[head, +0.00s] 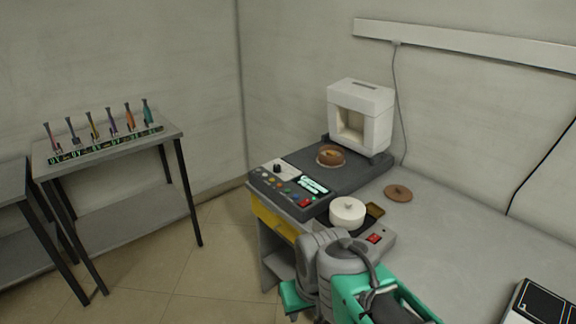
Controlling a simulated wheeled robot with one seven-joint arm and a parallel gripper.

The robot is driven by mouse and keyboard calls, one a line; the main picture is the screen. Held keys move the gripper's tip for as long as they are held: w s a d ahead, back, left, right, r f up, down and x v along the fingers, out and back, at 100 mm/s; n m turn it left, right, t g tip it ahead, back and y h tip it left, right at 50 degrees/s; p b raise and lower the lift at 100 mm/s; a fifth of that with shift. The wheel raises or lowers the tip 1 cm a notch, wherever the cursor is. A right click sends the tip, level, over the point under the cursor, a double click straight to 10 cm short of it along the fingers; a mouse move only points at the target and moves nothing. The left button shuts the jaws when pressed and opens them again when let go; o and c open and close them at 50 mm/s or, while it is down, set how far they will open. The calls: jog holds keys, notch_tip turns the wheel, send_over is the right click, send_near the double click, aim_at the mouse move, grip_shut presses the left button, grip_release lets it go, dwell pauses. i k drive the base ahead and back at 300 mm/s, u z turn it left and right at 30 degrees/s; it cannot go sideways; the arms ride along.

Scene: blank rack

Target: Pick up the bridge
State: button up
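Nothing in the head view is marked as the bridge, and I cannot tell for certain which thing it is. A white block with a square opening through its front (359,117) has a bridge-like shape. It stands upright at the back of a dark grey machine base on the bench. A round brown piece (331,156) sits on that base in front of the opening. My green and grey arm is at the bottom centre, in front of the bench. My gripper's fingers do not show.
The grey bench (447,226) holds a button panel (291,189), a white lidded round pot (348,213) on a small device, and a brown disc (398,193). A black device (541,303) lies at lower right. A left table (110,150) carries a rack of several coloured tools.

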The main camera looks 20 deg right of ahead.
aim_at(329, 153)
jog(key=u, duration=1.2)
jog(key=i, duration=1.1)
jog(key=z, duration=1.05)
jog(key=i, duration=0.7)
jog(key=z, duration=1.05)
jog(key=i, duration=0.65)
jog(key=z, duration=0.05)
